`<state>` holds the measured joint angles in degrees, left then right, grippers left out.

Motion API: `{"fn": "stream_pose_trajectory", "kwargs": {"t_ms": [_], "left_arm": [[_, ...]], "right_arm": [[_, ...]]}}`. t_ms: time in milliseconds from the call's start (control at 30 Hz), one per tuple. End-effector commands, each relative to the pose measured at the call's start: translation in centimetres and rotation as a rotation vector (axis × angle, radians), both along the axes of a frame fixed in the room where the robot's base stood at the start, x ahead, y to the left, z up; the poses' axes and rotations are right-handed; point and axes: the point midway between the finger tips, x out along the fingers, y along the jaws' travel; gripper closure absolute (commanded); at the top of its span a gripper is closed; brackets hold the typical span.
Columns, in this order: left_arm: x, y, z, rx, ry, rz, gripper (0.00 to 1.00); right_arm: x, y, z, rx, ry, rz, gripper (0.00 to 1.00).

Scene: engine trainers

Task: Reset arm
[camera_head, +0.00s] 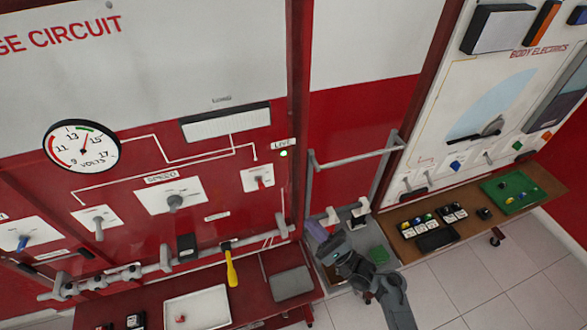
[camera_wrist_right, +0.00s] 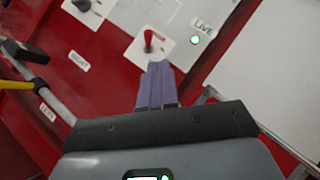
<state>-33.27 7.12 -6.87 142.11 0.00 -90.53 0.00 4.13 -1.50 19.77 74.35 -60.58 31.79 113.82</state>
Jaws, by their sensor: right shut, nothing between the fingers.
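My right gripper (camera_head: 318,231) shows in the head view at lower centre, with its arm coming in from the lower right. Its purple fingers are together and empty. They also show in the right wrist view (camera_wrist_right: 158,84), pointing toward the red panel. The red switch lever (camera_wrist_right: 149,40) on a white plate appears just beyond the fingertips there, with the green LIVE light (camera_wrist_right: 195,40) to its right. In the head view this red lever (camera_head: 261,182) is up and left of the gripper, clearly apart from it. My left gripper is not in view.
A grey rail (camera_head: 150,268) runs along the red panel, with a yellow-handled tool (camera_head: 231,268) hanging by it. A white tray (camera_head: 198,308) sits on the red bench. A grey bar frame (camera_head: 350,158) stands above the gripper. A wooden bench (camera_head: 535,178) with small parts is at right.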

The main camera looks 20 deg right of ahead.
Motion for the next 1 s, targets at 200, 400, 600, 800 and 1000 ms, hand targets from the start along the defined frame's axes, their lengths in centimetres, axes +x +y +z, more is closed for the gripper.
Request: {"fn": "stream_pose_trajectory", "kwargs": {"t_ms": [200, 400, 600, 800, 1000], "left_arm": [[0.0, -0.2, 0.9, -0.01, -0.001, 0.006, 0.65], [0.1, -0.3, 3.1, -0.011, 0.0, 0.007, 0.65], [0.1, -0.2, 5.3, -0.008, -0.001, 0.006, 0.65], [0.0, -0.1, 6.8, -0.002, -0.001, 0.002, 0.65], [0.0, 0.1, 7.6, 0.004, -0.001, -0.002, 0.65]], "right_arm": [[-2.0, -0.1, -2.0, -0.005, 0.057, 0.002, 1.0], [-7.7, 1.5, -3.4, -0.075, 0.128, 0.043, 1.0], [-11.6, 4.4, -3.6, -0.514, 0.188, -0.01, 1.0], [-13.9, 4.7, -2.6, -1.112, 0.186, -0.095, 1.0], [-16.7, 2.3, 0.3, -1.678, 0.197, -0.056, 1.0]]}}
